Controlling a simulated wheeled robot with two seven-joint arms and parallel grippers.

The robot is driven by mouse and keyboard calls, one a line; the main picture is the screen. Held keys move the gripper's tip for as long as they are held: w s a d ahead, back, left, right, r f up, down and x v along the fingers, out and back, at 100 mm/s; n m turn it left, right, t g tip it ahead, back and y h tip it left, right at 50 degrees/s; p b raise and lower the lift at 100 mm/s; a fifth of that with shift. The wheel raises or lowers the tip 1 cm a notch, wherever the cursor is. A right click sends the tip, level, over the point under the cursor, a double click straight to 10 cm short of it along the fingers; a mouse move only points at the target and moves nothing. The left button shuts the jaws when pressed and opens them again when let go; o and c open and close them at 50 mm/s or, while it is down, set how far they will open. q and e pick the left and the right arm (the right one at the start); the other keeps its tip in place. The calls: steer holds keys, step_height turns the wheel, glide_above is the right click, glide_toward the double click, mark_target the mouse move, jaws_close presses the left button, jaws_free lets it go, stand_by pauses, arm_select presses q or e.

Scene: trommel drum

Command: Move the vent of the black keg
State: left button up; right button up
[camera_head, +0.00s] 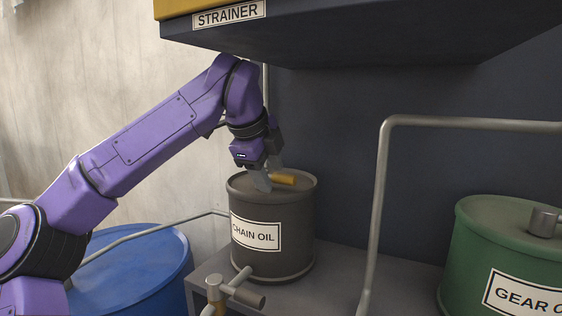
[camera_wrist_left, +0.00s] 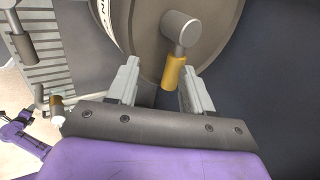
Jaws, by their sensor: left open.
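The black keg (camera_head: 272,262), labelled CHAIN OIL, stands upright on a grey shelf. On its lid is the vent, with a yellow-brown handle (camera_head: 284,179) that points to the right. In the left wrist view the vent has a grey round cap (camera_wrist_left: 180,33) and the yellow-brown handle (camera_wrist_left: 173,74). My left gripper (camera_head: 268,180) is over the lid at the handle. Its fingers (camera_wrist_left: 155,88) are open, one on either side of the handle's end, with gaps on both sides. In the head view the gripper hides part of the vent. My right gripper is not in view.
A blue drum (camera_head: 135,268) stands at left and a green GEAR OIL drum (camera_head: 500,245) at right. A grey pipe (camera_head: 378,200) rises between the black keg and the green drum. The STRAINER housing (camera_head: 360,40) overhangs the keg.

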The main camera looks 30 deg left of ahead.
mark_target(278, 175)
arm_select(q)
steer(key=w, duration=0.2)
steer(key=shift+w+d+p, duration=0.1)
steer(key=shift+w+p, duration=0.25)
steer(key=shift+w, duration=0.05)
steer(key=shift+w+d+f, duration=0.1)
steer(key=shift+d+f, duration=0.05)
steer(key=shift+f, duration=0.35)
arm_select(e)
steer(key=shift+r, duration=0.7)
arm_select(q)
steer(key=shift+a, duration=0.2)
